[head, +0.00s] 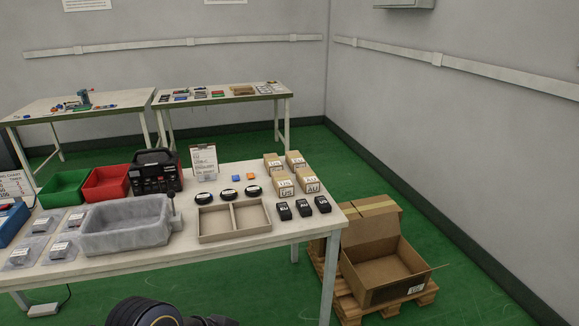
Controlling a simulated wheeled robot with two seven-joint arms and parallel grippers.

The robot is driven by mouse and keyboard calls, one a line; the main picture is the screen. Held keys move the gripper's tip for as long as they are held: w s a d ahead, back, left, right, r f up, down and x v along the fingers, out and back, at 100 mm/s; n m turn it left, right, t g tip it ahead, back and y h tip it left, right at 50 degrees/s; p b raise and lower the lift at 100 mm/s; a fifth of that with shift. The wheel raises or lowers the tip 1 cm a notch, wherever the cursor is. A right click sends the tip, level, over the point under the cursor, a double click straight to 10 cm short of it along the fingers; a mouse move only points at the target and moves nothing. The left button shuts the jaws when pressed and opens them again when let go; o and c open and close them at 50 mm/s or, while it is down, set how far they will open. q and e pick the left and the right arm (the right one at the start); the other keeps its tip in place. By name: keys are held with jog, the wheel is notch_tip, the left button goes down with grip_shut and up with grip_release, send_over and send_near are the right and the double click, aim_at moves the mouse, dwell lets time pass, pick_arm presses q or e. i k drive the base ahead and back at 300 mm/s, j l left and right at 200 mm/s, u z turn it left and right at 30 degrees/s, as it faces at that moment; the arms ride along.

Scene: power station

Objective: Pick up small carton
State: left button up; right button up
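Several small brown cartons with white labels stand close together at the right rear of the white worktable. A rear left carton (273,163) and a rear right carton (296,160) stand behind a front left carton (283,187) and a front right carton (307,181). All are upright on the table with nothing holding them. Neither gripper shows. Only a dark rounded part of my own arm shows at the bottom edge.
Black adapters (304,208) lie in front of the cartons, with a divided cardboard tray (212,237) to their left. A grey bin (105,240), red bin (106,183) and green bin (64,189) stand further left. An open cardboard box (372,293) sits on a pallet at right.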

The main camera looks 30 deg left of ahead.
aim_at(284, 186)
jog(key=i+j+u, duration=0.15)
jog(key=i+j, duration=0.15)
jog(key=j, duration=0.25)
jog(key=i+j+u, duration=0.1)
jog(key=i+j, duration=0.25)
jog(key=j, duration=0.15)
jog(key=i+j+u, duration=0.15)
jog(key=i+j, duration=0.25)
jog(key=j, duration=0.1)
